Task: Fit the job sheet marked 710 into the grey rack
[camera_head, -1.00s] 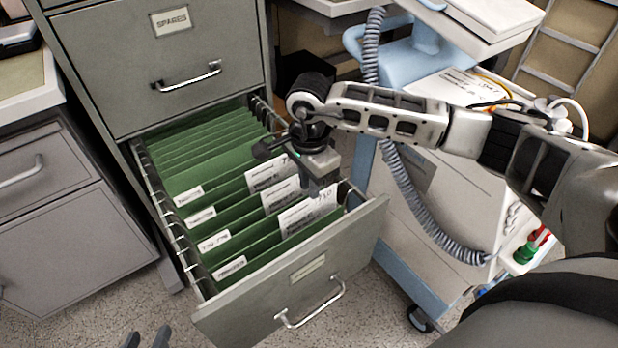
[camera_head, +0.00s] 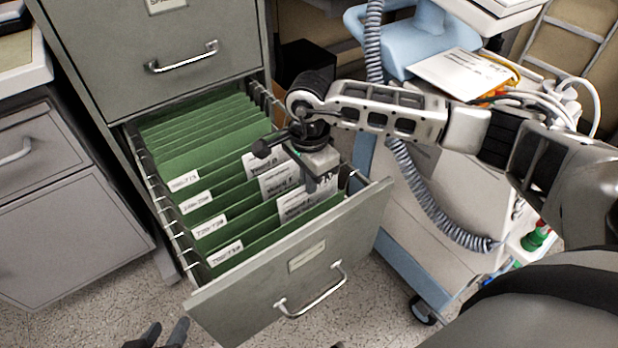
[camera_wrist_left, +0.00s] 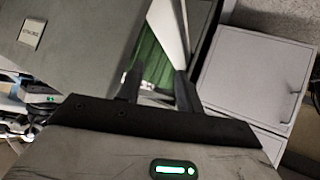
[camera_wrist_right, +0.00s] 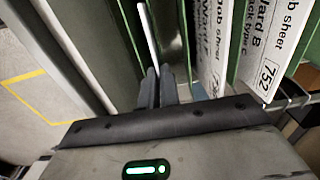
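Three white job sheets stand among green folders in the open file drawer (camera_head: 298,287). The front sheet (camera_head: 296,208) is partly hidden by my right gripper (camera_head: 324,184), and its number is not clear now. In the right wrist view the right fingers (camera_wrist_right: 159,72) are close together, with a thin white sheet edge (camera_wrist_right: 149,35) between them. A sheet marked 752 (camera_wrist_right: 262,50) stands to the right there. My left gripper (camera_head: 160,336) is empty, with its fingers apart, at the bottom of the head view; it also shows in the left wrist view (camera_wrist_left: 158,82). I cannot identify the grey rack.
The drawer's side rails and front panel surround the folders. A trolley (camera_head: 440,195) with a coiled grey hose (camera_head: 420,190), a paper (camera_head: 458,72) and cables stands close on the right. A grey cabinet (camera_head: 70,215) stands on the left. Bare floor shows at the bottom.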

